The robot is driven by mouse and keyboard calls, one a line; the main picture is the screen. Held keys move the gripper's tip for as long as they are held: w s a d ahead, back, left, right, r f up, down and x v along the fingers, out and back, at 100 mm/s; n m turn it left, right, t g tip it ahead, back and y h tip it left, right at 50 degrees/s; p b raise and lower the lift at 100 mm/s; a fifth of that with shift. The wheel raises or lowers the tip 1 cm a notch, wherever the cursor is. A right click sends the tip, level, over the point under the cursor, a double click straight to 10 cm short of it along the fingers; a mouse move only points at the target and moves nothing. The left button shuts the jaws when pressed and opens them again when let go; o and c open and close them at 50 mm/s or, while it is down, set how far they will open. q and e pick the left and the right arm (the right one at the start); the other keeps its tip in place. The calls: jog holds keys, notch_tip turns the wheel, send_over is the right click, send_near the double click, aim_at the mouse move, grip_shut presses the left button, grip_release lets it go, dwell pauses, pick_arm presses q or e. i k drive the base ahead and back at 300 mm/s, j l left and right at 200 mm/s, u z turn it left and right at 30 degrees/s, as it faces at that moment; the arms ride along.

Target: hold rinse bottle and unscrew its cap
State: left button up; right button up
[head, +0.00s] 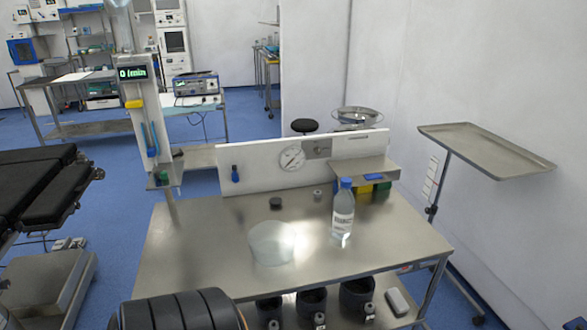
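The rinse bottle (343,214) is clear with a white label and stands upright on the right half of the steel table (190,245). Its blue cap (346,183) sits on top of the neck. Neither of my grippers shows in the head view, and nothing is touching the bottle.
A translucent round bowl (271,243) stands left of the bottle. A small dark round piece (276,203) and a small grey piece (317,194) lie behind. A white panel with a gauge (292,158) and a small shelf (366,169) bound the back. The table's left part is clear.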

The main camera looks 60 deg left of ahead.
aim_at(342, 215)
jog(key=k+j+u, duration=0.1)
jog(key=u, duration=1.4)
